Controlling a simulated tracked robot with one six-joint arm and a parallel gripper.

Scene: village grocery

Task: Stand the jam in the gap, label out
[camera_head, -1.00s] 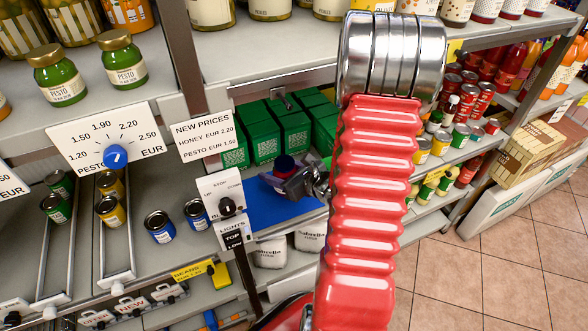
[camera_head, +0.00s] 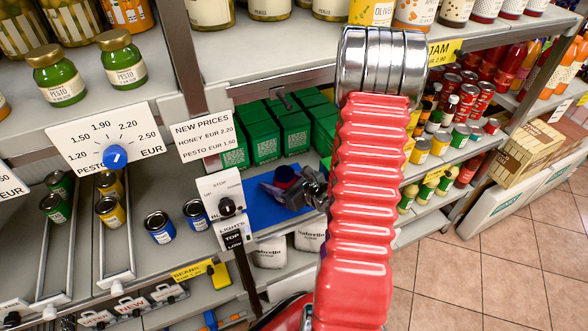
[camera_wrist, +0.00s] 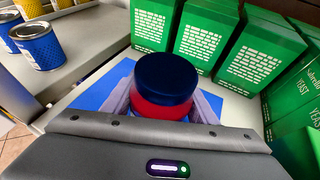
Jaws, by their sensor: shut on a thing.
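The jam jar, with a dark blue lid (camera_wrist: 166,78) and a red body (camera_wrist: 160,108), is between the fingers of my gripper (camera_wrist: 160,106) in the wrist view. In the head view the jar (camera_head: 284,174) is small and dark, held in my gripper (camera_head: 283,187) over a blue patch (camera_head: 262,216) on the shelf. The jar's label does not show, and I cannot tell whether its base touches the shelf. No gap made for the jar can be made out clearly.
Green boxes (camera_head: 262,143) stand in rows behind the jar. A white panel with a black knob (camera_head: 227,206) is to its left at the shelf front. Blue and yellow tins (camera_head: 160,227) stand further left. A shelf with pesto jars (camera_head: 124,62) is above left.

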